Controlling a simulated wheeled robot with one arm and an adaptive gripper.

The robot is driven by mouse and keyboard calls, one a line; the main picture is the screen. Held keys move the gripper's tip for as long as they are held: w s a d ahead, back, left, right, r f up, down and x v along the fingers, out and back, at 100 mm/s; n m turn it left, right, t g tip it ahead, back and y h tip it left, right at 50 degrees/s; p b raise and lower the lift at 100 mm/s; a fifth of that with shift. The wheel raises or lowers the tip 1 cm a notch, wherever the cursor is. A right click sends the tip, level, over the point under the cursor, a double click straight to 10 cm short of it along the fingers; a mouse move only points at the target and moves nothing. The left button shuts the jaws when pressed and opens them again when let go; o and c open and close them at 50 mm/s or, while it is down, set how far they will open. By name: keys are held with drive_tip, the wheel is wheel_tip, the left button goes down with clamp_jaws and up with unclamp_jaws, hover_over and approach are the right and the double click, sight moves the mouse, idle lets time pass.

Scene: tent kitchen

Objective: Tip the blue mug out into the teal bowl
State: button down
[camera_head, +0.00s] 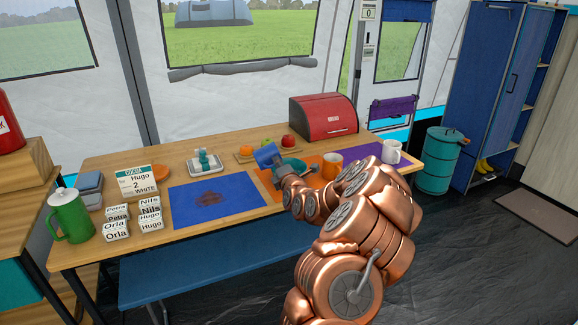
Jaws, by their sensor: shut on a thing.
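The blue mug (265,155) is held up over the table, tilted on its side. My gripper (279,164) is shut on it, though its fingers are small and partly covered by my arm. The teal bowl (297,168) sits on the orange mat, just right of the mug and partly hidden behind my gripper and arm. I cannot tell whether the mug's mouth is over the bowl, or what is inside either one.
An orange mug (332,166) stands right of the bowl, and a white mug (391,152) on the purple mat. A red bread box (323,117) and a board with fruit (246,153) are behind. The blue mat (240,187) has a dark stain. Name blocks (117,229) stand left.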

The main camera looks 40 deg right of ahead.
drive_tip(key=shift+f+n+b, duration=0.25)
drive_tip(key=shift+n+b, duration=0.25)
drive_tip(key=shift+n, duration=0.3)
drive_tip(key=shift+a, duration=0.1)
drive_tip(key=shift+w+a+r+n+b, duration=0.1)
drive_tip(key=shift+r+n+b, duration=0.35)
drive_tip(key=shift+n+b, duration=0.55)
drive_tip(key=shift+b, duration=0.35)
drive_tip(key=shift+a+r+n+b, duration=0.1)
drive_tip(key=shift+r+n+b, duration=0.1)
drive_tip(key=shift+n+b, duration=0.5)
